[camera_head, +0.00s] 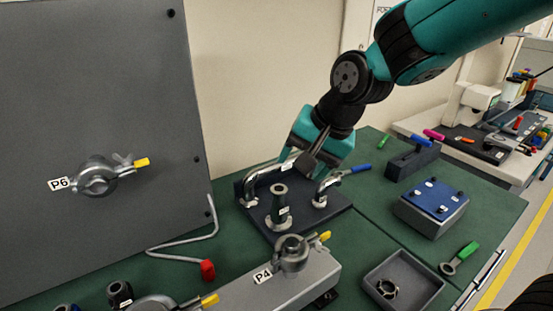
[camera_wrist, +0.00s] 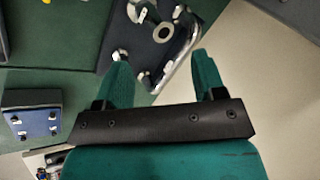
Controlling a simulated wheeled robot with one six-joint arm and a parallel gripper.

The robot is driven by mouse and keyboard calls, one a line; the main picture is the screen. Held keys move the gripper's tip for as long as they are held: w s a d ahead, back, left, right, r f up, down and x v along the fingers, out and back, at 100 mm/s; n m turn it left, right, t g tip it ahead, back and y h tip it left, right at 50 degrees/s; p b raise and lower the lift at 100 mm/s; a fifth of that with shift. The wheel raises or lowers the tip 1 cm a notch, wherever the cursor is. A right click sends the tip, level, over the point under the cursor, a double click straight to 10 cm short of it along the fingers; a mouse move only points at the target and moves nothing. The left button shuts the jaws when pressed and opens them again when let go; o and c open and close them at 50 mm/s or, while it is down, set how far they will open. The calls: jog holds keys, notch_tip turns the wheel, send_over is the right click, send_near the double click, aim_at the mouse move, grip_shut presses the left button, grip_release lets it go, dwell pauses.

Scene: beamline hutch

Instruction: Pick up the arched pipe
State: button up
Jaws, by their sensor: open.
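The arched pipe (camera_head: 268,173) is shiny metal and stands on a dark blue board (camera_head: 330,222) on the green bench. Its left foot is at the board's left side, and its top runs right towards my gripper (camera_head: 306,160). In the wrist view the bright pipe (camera_wrist: 181,56) lies between the fingers of my gripper (camera_wrist: 161,57) as seen from above. My gripper is open, with teal fingers, over the back of the board. The fingers hide part of the pipe's right end in the head view. I cannot tell whether they touch it.
A dark upright fitting (camera_head: 279,207) and a small metal elbow (camera_head: 321,192) share the board. A blue-handled tool (camera_head: 358,169) is close to my gripper's right. A large grey panel (camera_head: 100,130) rises at left. A grey tray (camera_head: 403,281) and a blue-topped box (camera_head: 432,208) stand at right.

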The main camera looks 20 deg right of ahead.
jog(key=w+d+m+t+h+p, duration=0.2)
jog(key=w+d+m, duration=0.2)
jog(key=w+m, duration=0.6)
jog(key=shift+n+y, duration=0.3)
jog(key=shift+n, duration=0.4)
jog(key=shift+w+d+r+p+x, duration=0.15)
jog(key=shift+p+x, duration=0.85)
jog(key=shift+x, duration=2.1)
jog(key=shift+w+d+p+x, duration=0.2)
jog(key=shift+p+x, duration=0.75)
jog(key=shift+x, duration=2.15)
jog(key=shift+w+d+r+p+x, duration=0.15)
jog(key=shift+p+x, duration=0.85)
jog(key=shift+x, duration=2.15)
jog(key=c, duration=1.1)
